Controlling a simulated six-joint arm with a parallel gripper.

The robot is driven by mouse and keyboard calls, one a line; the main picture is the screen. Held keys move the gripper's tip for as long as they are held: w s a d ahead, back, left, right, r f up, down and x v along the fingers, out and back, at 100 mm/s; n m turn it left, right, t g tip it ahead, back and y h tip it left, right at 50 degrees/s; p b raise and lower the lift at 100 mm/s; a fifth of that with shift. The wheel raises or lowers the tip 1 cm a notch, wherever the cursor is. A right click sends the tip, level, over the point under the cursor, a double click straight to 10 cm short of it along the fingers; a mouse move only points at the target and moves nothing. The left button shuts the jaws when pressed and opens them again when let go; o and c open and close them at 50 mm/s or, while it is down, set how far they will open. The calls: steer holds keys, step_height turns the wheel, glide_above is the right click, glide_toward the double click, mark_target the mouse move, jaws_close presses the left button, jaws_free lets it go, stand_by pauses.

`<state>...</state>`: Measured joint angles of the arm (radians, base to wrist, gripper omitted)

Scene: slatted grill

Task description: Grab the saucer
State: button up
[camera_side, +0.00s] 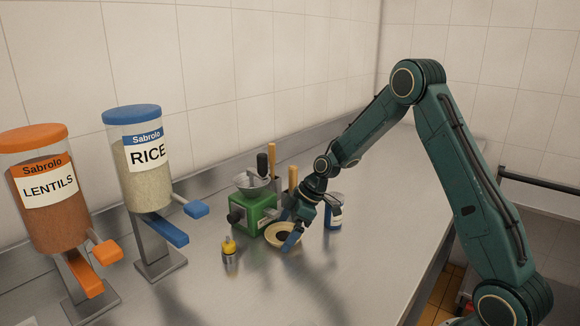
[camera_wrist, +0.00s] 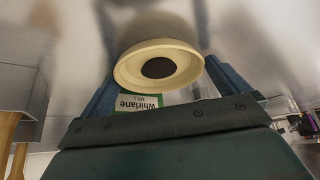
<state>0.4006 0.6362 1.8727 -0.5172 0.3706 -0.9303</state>
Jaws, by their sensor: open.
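The saucer (camera_side: 271,239) is a shallow cream dish with a dark round centre. It sits on the steel counter in front of the green mill in the side view. In the wrist view the saucer (camera_wrist: 128,77) lies between the two blue fingers. My gripper (camera_side: 290,234) is open and low over the saucer, with one blue finger in front of its right part. In the wrist view the fingers of my gripper (camera_wrist: 154,30) stand to either side of it. I cannot tell whether they touch its rim.
The green mill (camera_side: 251,214) with a metal bowl stands close behind. A blue-labelled can (camera_side: 334,213) is right, a small yellow-topped bottle (camera_side: 229,252) left. Wooden handles (camera_side: 293,178) rise behind. Rice (camera_side: 147,165) and lentils (camera_side: 47,195) dispensers stand left. The counter's front is clear.

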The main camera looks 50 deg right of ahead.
steer(key=shift+c, duration=0.2)
stand_by(0.3)
steer(key=c, duration=0.9)
steer(key=shift+r, duration=0.2)
steer(key=shift+d+r, duration=0.1)
steer(key=shift+r, duration=0.35)
steer(key=s+d, duration=0.2)
steer(key=shift+s+d, duration=0.35)
steer(key=shift+s, duration=0.05)
step_height(320, 180, up, 14)
steer(key=shift+f, duration=0.15)
